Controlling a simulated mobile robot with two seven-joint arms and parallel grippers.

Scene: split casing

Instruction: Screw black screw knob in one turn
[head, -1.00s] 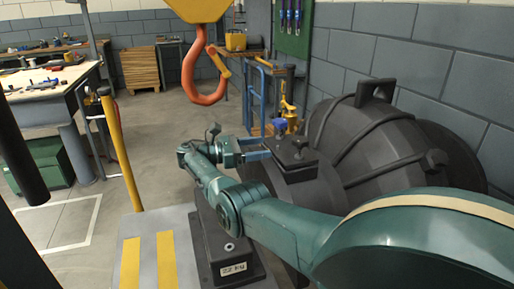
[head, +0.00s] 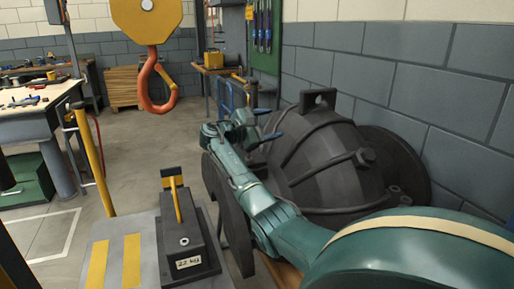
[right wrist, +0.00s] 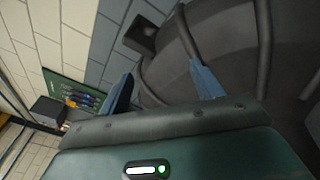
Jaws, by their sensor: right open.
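The dark grey split casing (head: 325,172) stands at the right, with a square lug (head: 318,99) on top and a round flange (head: 232,215) at its near left. My right gripper (head: 268,124) is in front of the casing's upper left side, its blue fingers spread wide. In the right wrist view the two blue fingers (right wrist: 162,90) are apart with nothing held between them. The casing (right wrist: 235,60) and its lug (right wrist: 140,36) show beyond them. I cannot make out the black screw knob for certain; the gripper and arm hide part of the casing. My left gripper is not seen.
A dark 22 kg block (head: 188,245) with a yellow, black-topped handle (head: 178,200) stands on a striped platform (head: 100,262). An orange crane hook (head: 155,88) hangs above the floor. A workbench (head: 30,125) is at left; a wall closes the right.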

